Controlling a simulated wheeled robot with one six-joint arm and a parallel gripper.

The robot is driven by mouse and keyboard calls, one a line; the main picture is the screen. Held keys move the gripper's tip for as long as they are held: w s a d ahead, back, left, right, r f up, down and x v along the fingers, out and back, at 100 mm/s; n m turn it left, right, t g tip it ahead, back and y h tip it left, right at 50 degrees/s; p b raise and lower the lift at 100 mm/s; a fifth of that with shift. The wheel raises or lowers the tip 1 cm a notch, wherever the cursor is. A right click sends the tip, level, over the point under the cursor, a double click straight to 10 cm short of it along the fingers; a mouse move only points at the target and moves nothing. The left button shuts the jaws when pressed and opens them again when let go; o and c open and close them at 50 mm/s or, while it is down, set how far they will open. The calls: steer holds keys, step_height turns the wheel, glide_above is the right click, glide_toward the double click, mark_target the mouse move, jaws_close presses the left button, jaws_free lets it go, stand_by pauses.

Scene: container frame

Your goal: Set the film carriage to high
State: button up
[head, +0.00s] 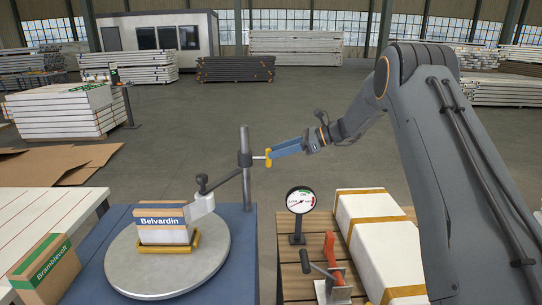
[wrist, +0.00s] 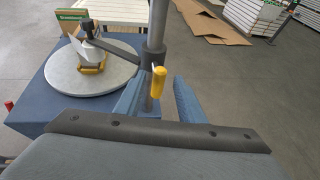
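The film carriage is a dark collar (head: 245,160) on an upright grey post (head: 245,135), a little below mid-height of the visible post. A yellow handle (head: 268,158) sticks out from its right side. The handle also shows in the wrist view (wrist: 159,82). A dark arm (head: 224,181) runs down-left from the collar to a white film piece (head: 201,207) at a box. My gripper (head: 274,151) is at the handle. In the wrist view its blue fingers (wrist: 158,88) are apart, on either side of the handle; contact is not clear. No height marks are legible.
A dial gauge (head: 301,200), an orange clamp (head: 333,260) and a strapped white package (head: 378,240) stand to the right. Open floor lies behind the post.

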steer(key=v, duration=0.4)
steer(key=shift+b, duration=0.35)
steer(key=s+d+f+n+h, duration=0.3)
steer(key=s+n, duration=0.3)
steer(key=s, duration=0.8)
steer(key=s+d+f+n+g+h, duration=0.1)
steer(key=s+d+f+n+h, duration=0.2)
steer(key=s, duration=1.2)
steer(key=s+d+f+n+g+h, duration=0.1)
steer(key=s+d+f+n+h, duration=0.2)
steer(key=s+n, duration=0.8)
steer(key=s+f+h, duration=0.2)
steer(key=s+h, duration=0.2)
steer(key=shift+s+d, duration=0.2)
steer(key=shift+d, duration=0.2)
steer(key=shift+f, duration=0.15)
steer(key=shift+c, duration=0.6)
